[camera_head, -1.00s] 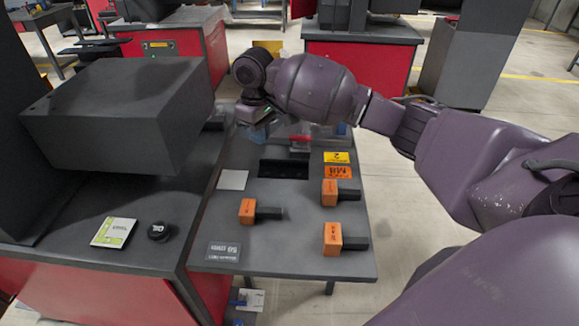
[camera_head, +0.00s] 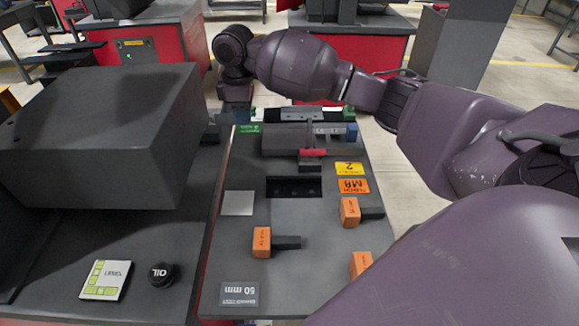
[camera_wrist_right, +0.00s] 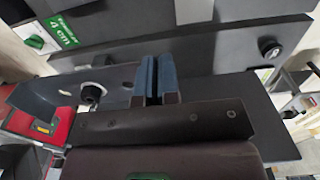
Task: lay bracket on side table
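No held thing is clear there. My left gripper is not in view.
Several orange blocks with dark bars, such as this one (camera_head: 262,242), stand on the table. A grey fixture (camera_head: 287,138) with a red part stands behind the dark piece. A large dark box (camera_head: 105,140) overhangs the left bench. A pale square (camera_head: 238,203) lies flat.

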